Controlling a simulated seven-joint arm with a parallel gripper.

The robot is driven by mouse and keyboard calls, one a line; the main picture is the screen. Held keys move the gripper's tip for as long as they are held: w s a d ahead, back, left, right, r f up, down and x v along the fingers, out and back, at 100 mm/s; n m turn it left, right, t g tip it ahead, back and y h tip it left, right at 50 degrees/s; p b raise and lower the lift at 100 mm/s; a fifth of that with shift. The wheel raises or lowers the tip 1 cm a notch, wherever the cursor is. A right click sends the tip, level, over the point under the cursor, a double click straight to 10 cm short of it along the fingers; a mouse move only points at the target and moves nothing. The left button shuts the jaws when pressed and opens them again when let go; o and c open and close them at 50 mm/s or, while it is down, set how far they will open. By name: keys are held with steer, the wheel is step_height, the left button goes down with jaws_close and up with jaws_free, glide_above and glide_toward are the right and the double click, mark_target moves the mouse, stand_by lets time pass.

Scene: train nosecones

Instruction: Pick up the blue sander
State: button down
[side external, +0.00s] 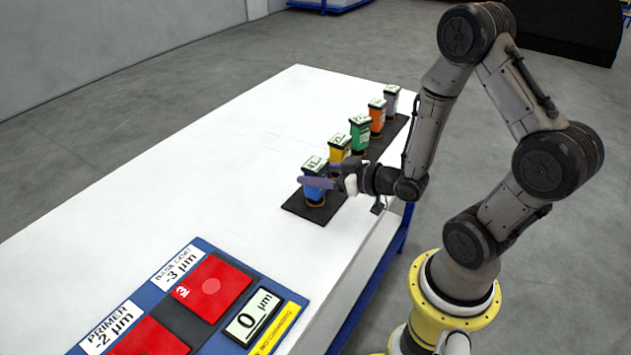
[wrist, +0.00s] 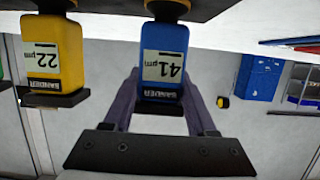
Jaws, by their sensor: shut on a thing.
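The blue sander (side external: 314,189) stands upright at the near end of a black mat, first in a row of sanders. In the wrist view, which is upside down, the blue sander (wrist: 165,62) shows a label reading 41 µm. My gripper (side external: 318,183) reaches it from the right, and its purple fingers are shut around the blue sander. In the wrist view my gripper (wrist: 158,85) has one finger on each side of the blue body. The sander's base appears to be on or very near the mat; I cannot tell which.
A yellow sander (side external: 340,150) stands close behind the blue one, then a green (side external: 359,134), an orange (side external: 376,117) and a grey one (side external: 391,102). The black mat (side external: 310,211) lies on a white table (side external: 200,165). A blue panel with red pads (side external: 212,288) lies at the near end.

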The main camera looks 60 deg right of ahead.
steer(key=shift+r, duration=0.15)
step_height(320, 180, up, 10)
steer(key=shift+f, duration=0.1)
stand_by(0.6)
